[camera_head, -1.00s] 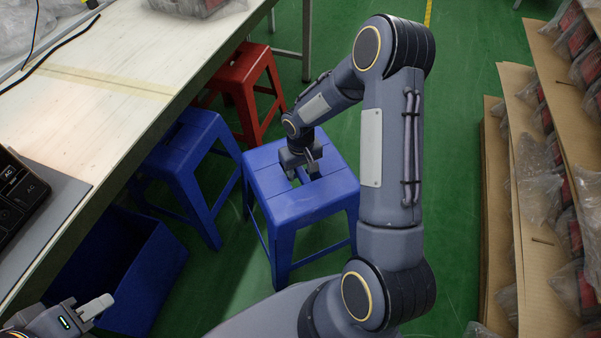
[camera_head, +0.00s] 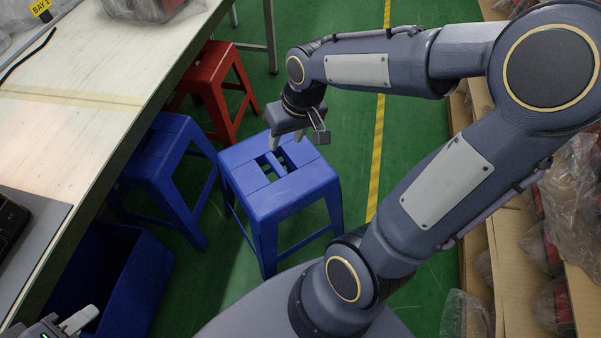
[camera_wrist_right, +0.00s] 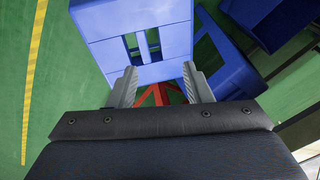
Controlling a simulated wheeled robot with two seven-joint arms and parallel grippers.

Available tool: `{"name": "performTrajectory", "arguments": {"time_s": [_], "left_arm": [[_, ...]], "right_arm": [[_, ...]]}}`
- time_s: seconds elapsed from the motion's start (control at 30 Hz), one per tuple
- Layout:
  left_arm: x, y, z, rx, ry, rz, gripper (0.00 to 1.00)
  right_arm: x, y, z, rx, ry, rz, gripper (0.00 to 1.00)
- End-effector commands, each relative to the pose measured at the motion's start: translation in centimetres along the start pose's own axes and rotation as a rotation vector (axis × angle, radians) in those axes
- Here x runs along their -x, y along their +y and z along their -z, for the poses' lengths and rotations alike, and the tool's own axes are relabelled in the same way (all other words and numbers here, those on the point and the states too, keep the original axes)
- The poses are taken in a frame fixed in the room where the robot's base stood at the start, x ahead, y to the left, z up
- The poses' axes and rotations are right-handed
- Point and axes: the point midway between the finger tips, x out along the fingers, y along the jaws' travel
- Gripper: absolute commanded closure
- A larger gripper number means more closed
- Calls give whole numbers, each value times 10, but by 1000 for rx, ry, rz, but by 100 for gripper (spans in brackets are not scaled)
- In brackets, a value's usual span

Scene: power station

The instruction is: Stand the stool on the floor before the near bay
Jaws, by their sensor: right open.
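A blue stool (camera_head: 297,187) stands upright on the green floor, clear of the table's edge, with a slotted opening in its seat. My right gripper (camera_head: 298,142) is open and empty above the far part of this seat, apart from it. In the right wrist view, the blue stool's seat (camera_wrist_right: 165,52) lies beyond the two spread fingers (camera_wrist_right: 160,84), with nothing between them. My left gripper (camera_head: 78,322) is at the bottom left corner, partly cut off; its opening cannot be judged. A yellow "BAY 1" tag (camera_head: 40,7) shows at the top left.
Another blue stool (camera_head: 160,160) and a red stool (camera_head: 213,88) stand along the table (camera_head: 95,120). A blue bin (camera_head: 130,280) is on the floor at lower left. Cardboard shelving (camera_head: 510,260) with bagged items lines the right. Green floor with a yellow line (camera_head: 378,150) lies between.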

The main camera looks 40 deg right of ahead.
Motion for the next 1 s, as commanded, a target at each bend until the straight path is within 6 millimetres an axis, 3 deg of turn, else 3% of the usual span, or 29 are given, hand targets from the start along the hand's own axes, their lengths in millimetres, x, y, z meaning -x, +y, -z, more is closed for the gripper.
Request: {"name": "performTrajectory", "arguments": {"time_s": [0.03,0.13,0.3,0.4,0.83,1.0], "left_arm": [[0,0,0,0,0,0,68],[0,0,0,0,0,0,68],[0,0,0,0,0,0,68],[0,0,0,0,0,0,68],[0,0,0,0,0,0,68],[15,7,8,0,0,0,68]], "right_arm": [[18,-5,-17,-4,43,28,55],[41,-17,-50,-11,107,89,55],[59,-34,-96,-7,196,178,55],[61,-41,-112,-4,228,210,55],[62,-45,-121,-1,247,233,55],[80,-48,-118,-1,247,232,55]]}}
